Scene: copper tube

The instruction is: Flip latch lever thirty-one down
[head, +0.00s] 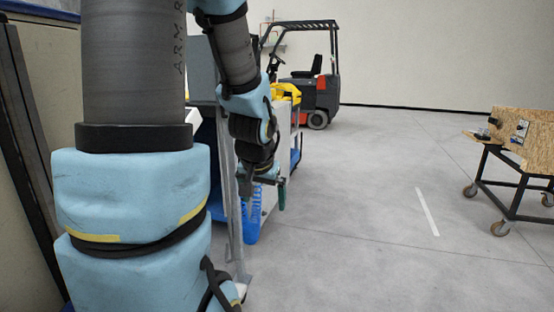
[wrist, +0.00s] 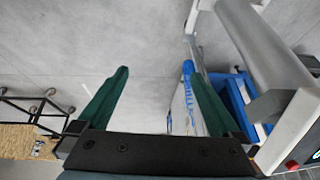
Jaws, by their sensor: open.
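My gripper (head: 264,188) hangs at the end of my arm in the middle of the head view, beside a cart. A wheeled stand with a wooden board box (head: 535,138) is at the far right of the head view, well apart from my gripper. A small dark fitting (head: 483,134) and a marked label (head: 521,130) show on it. I cannot make out a latch lever or the number thirty-one. The wooden board (wrist: 14,142) also shows at the wrist view's lower left.
A cart with a blue bin (head: 251,225) stands close beside my gripper. A red and black forklift (head: 318,92) is parked at the back. The grey floor (head: 370,190) between the cart and the wooden stand is clear.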

